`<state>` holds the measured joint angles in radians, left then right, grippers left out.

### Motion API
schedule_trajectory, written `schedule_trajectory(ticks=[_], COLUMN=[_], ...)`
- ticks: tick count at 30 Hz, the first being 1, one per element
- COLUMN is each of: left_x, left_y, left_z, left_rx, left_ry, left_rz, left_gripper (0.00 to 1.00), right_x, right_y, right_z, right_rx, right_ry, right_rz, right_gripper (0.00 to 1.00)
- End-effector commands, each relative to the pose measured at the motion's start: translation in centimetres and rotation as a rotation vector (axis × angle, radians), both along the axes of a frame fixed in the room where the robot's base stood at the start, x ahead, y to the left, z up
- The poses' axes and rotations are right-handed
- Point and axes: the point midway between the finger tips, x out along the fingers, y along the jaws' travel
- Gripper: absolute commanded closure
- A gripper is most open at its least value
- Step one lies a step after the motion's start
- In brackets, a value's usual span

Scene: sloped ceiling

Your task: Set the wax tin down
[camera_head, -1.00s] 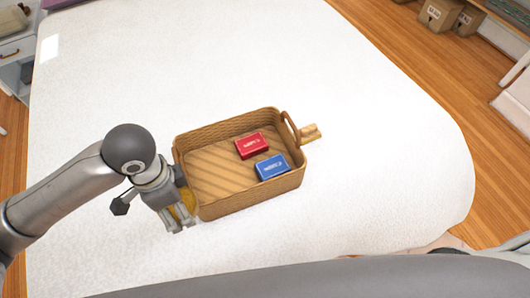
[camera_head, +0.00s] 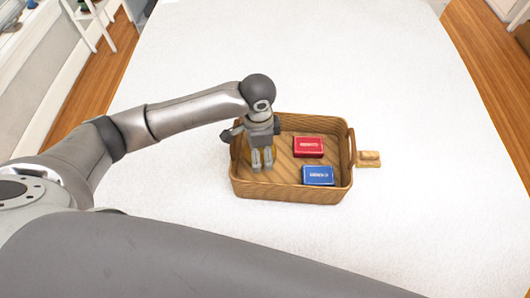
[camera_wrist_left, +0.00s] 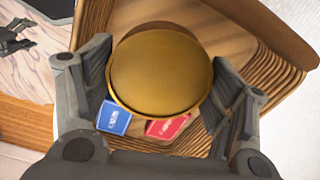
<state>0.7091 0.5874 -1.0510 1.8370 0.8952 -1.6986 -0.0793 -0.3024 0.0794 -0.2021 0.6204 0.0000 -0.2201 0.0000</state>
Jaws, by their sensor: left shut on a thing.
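The wax tin, a round gold-brown tin (camera_wrist_left: 155,70), sits between the fingers of my left gripper (camera_wrist_left: 155,95) in the left wrist view. The gripper is shut on it. In the head view my left gripper (camera_head: 262,160) is over the left end of a wicker basket (camera_head: 290,192), and only a yellowish sliver of the tin shows behind the fingers. I cannot tell whether the tin touches the basket floor. My right gripper is not clearly in view.
A red box (camera_head: 308,147) and a blue box (camera_head: 318,176) lie in the basket's right half. A small wooden item (camera_head: 369,159) lies outside its right end. The white bed-like surface (camera_head: 420,210) around is clear. A dark grey part at the wrist view's upper left is unclear.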

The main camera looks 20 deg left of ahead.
Motion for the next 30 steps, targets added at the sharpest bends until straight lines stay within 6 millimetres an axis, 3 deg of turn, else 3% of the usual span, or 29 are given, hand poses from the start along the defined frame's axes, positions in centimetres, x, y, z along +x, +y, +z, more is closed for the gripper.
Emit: schedule_trajectory(ticks=[11, 17, 30], left_x=[2.4, 2.2, 2.2], left_y=[-0.7, -0.7, -0.7], left_z=[-3.0, -5.4, -6.2], left_rx=[0.000, 0.001, 0.000], left_ry=[-0.001, -0.002, -0.002], left_rz=[0.000, -0.002, -0.001], left_gripper=[0.59, 0.59, 0.59], right_x=[0.1, 0.2, 0.2], right_y=[-0.6, -0.5, 0.5], right_z=[0.1, 0.8, 0.7], right_rx=[-0.008, -0.007, 0.006], right_ry=[-0.002, -0.001, -0.002], right_rz=[-0.004, -0.003, -0.002], right_gripper=[0.34, 0.34, 0.34])
